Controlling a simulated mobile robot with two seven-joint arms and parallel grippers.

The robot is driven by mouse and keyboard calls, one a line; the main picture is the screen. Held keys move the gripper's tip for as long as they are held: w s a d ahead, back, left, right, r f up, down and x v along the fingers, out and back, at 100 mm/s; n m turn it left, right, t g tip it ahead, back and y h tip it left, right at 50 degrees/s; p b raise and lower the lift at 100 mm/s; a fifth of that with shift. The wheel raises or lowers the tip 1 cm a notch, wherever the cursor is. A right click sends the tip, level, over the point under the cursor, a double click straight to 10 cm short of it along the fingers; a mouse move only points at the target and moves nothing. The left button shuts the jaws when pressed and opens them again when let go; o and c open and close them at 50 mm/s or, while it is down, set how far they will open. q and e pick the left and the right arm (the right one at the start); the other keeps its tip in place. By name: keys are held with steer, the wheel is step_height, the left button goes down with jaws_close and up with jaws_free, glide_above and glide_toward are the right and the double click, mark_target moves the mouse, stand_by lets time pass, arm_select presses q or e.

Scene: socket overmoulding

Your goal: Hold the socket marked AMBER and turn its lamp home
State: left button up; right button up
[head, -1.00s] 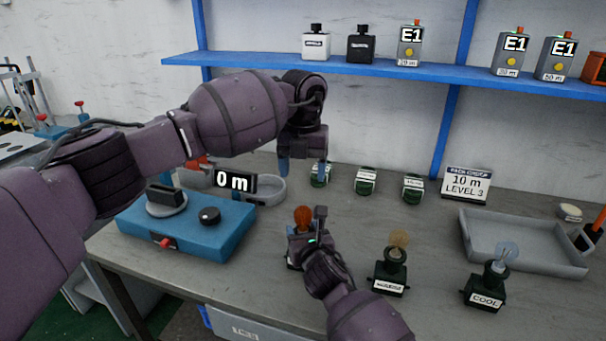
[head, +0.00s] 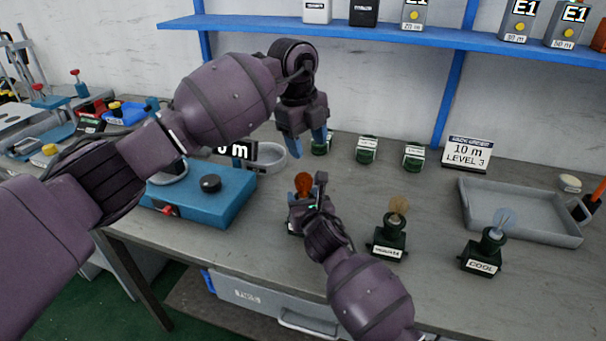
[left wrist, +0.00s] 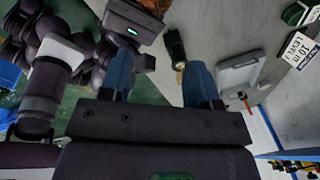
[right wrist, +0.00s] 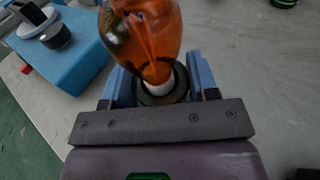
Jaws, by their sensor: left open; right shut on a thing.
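The amber lamp (head: 303,183) stands upright in a dark socket (head: 292,228) on the table; the socket's label is mostly hidden. In the right wrist view the lamp (right wrist: 143,38) is large, its white base (right wrist: 165,82) in the socket's dark ring (right wrist: 178,97). My right gripper (head: 308,207) is shut on this socket, fingers on both sides below the lamp. My left gripper (head: 309,147) is open and empty, tilted above and behind the lamp, apart from it. In the left wrist view, the lamp (left wrist: 155,5) shows at the top edge, outside the left fingers (left wrist: 160,75).
A socket with a tan lamp (head: 388,240) and one labelled COOL (head: 482,252) stand to the right. Several small green sockets (head: 366,150) are behind. A blue tester (head: 208,195) stands left, a grey tray (head: 520,236) right. A blue shelf (head: 375,35) crosses above.

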arm_select(q)
steer(key=n, duration=0.5)
steer(key=n+t+h, duration=0.2)
steer(key=n, duration=0.8)
glide_toward(302, 174)
steer(key=x, duration=1)
steer(key=shift+d+f, duration=0.15)
steer(key=c, duration=0.7)
steer(key=shift+o, duration=0.2)
